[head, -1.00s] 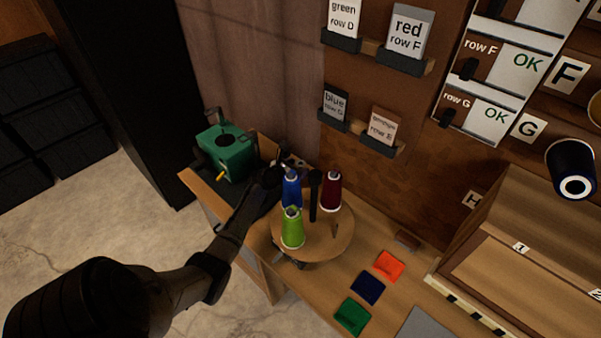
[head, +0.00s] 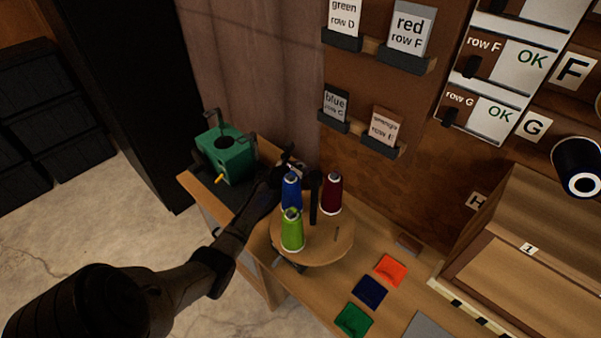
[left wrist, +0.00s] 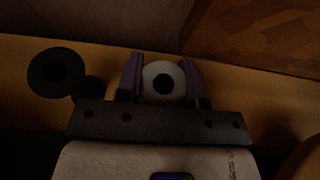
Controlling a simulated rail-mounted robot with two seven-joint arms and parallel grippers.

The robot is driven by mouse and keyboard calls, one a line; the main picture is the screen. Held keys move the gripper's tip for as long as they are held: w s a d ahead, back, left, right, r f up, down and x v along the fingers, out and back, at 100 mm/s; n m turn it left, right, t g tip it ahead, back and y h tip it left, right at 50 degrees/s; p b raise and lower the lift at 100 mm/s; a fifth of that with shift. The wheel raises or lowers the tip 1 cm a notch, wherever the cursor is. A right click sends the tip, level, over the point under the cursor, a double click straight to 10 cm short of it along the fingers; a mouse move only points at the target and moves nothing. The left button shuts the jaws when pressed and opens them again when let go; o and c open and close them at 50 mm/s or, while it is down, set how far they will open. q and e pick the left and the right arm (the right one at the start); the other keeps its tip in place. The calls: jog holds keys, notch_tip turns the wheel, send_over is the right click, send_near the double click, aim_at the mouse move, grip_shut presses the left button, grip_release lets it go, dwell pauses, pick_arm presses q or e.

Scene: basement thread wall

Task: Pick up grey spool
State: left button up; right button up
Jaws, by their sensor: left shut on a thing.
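The grey spool (left wrist: 163,82) shows end-on in the left wrist view, a pale round top with a dark centre hole. The two fingers of my left gripper (left wrist: 164,84) are shut on it, one on each side. In the head view my left gripper (head: 290,163) is behind the blue spool, over the back of the bench, and the grey spool is mostly hidden there. I cannot tell whether it touches the bench. My right gripper is not in view.
A round wooden stand (head: 325,245) holds blue (head: 291,190), green (head: 292,232) and dark red (head: 331,194) spools close to my gripper. A green machine (head: 228,155) stands to the left. Coloured patches (head: 370,290) lie at the front right. The wall is behind.

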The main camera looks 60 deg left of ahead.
pick_arm(q)
jog(key=shift+c, duration=1.1)
notch_tip(320, 180, up, 10)
jog(key=p, duration=0.4)
